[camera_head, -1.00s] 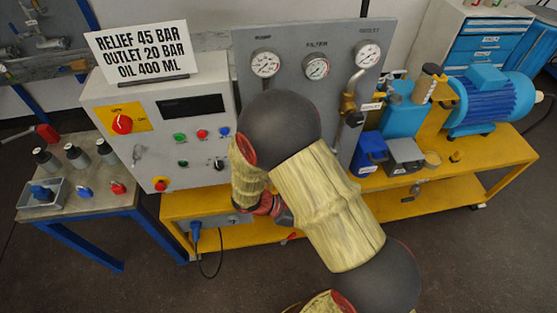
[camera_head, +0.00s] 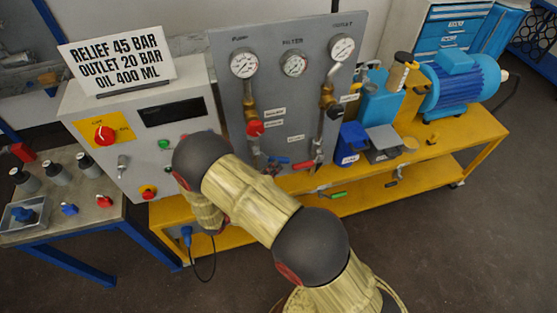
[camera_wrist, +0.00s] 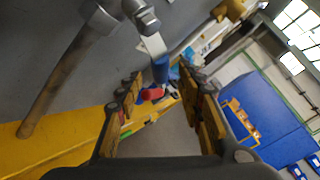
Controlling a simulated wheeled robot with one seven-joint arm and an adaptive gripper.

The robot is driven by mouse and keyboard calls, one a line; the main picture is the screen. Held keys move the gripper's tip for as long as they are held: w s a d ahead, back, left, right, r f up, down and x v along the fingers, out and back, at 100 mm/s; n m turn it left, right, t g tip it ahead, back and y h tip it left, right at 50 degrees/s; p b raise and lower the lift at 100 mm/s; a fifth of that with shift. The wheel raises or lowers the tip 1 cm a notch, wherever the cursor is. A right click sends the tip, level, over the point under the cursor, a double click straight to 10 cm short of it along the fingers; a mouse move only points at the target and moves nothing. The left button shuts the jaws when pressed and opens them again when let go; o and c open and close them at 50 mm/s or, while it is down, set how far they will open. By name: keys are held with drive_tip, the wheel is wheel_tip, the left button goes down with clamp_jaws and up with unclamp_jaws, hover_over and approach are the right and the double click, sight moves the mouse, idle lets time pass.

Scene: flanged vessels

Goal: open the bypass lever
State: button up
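My gripper (camera_wrist: 162,105) is open in the wrist view, a finger on each side and nothing held. A lever with a blue grip (camera_wrist: 160,68) on a pale metal arm shows beyond the fingertips, with a red handle (camera_wrist: 153,94) close by. No contact with the fingers is visible. In the head view, a blue handle (camera_head: 278,160) and a red handle (camera_head: 303,164) sit low on the grey gauge panel (camera_head: 225,95). Their labels are too small to read, so I cannot tell which is the bypass lever. My arm hides the gripper there.
A control cabinet (camera_head: 75,105) stands left of the panel. A blue box (camera_head: 350,143), a grey box (camera_head: 384,143) and a blue motor (camera_head: 460,85) stand on the yellow bench (camera_head: 450,150). A brown rod-like part (camera_wrist: 55,85) lies left of the fingers in the wrist view.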

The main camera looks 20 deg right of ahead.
sight(280, 160)
drive_tip(key=shift+x, duration=2.75)
drive_tip(key=shift+c, duration=1.3)
clamp_jaws()
